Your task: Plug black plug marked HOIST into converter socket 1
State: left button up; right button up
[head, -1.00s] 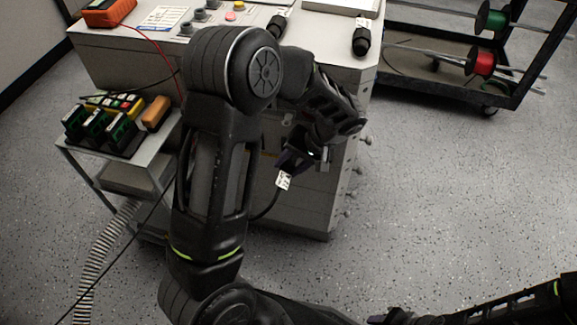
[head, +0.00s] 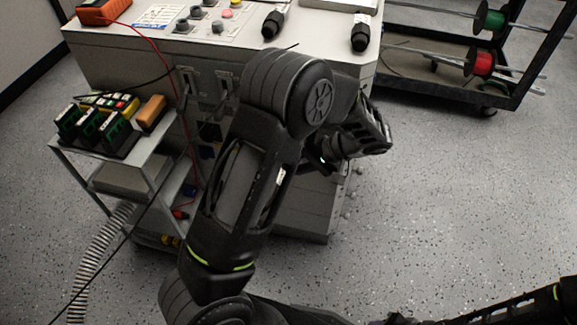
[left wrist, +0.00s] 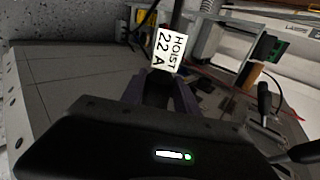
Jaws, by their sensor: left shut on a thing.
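In the left wrist view my left gripper (left wrist: 158,90) is shut on the dark plug, whose body is hard to see between the fingers. Its white tag (left wrist: 170,50) reads HOIST 22 A. In the head view my own arm hides most of this gripper and the plug. The grey cabinet (head: 300,215) stands behind the arm, with dark socket fittings (head: 187,80) on its front face. My arm covers part of that face, and I cannot read which socket is number 1. My right arm enters at the lower right; its gripper is at the frame's bottom edge, too unclear to judge.
A small cart (head: 152,150) with green modules (head: 88,125) stands left. A spool rack (head: 440,75) stands at back right. The floor at right is clear.

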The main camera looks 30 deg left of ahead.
dwell(0.4)
pick_arm(q)
jog(key=shift+d+r+g+y+p, duration=0.15)
jog(key=shift+g+y+p, duration=0.15)
jog(key=shift+y+p, duration=0.5)
jog(key=shift+p, duration=0.5)
jog(key=shift+f, duration=0.2)
jog(key=shift+y+p, duration=0.45)
jog(key=shift+y, duration=0.15)
jog(key=o, duration=1.3)
jog(key=shift+o, duration=0.2)
